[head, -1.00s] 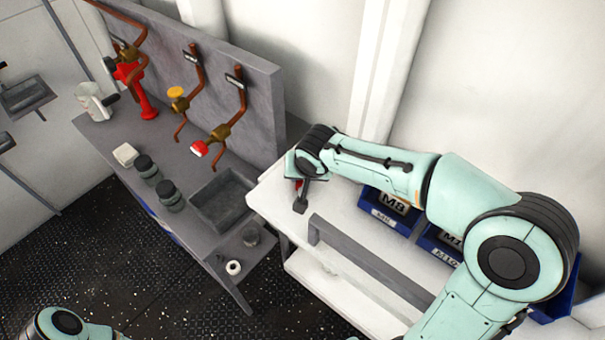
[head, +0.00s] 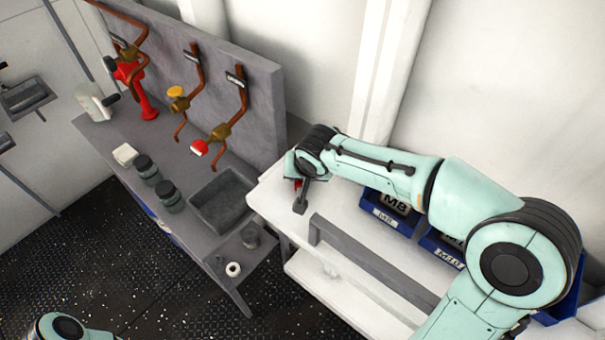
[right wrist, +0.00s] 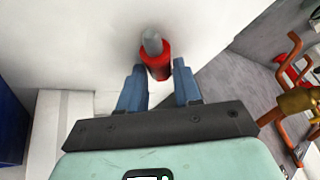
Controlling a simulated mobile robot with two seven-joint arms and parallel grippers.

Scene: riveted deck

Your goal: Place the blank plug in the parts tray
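A red cylindrical piece with a grey rounded end (right wrist: 157,60), which may be the blank plug, is on the white table top (head: 268,199). My right gripper (right wrist: 159,76) is open, its two blue fingers apart, with the red piece at and just beyond the fingertips. In the head view my right wrist hides most of this spot; only a bit of red (head: 298,184) shows. A grey open tray (head: 205,213), possibly the parts tray, sits on the grey bench to the left and looks empty. My left gripper is out of view; only a link of that arm shows.
The grey bench (head: 150,135) holds two dark-lidded jars (head: 168,194), a white block (head: 125,154), a jug (head: 94,101) and a white ring (head: 233,269). Copper pipes with valves line its back panel. Blue labelled bins (head: 388,218) and a grey rail (head: 372,265) are on the white table.

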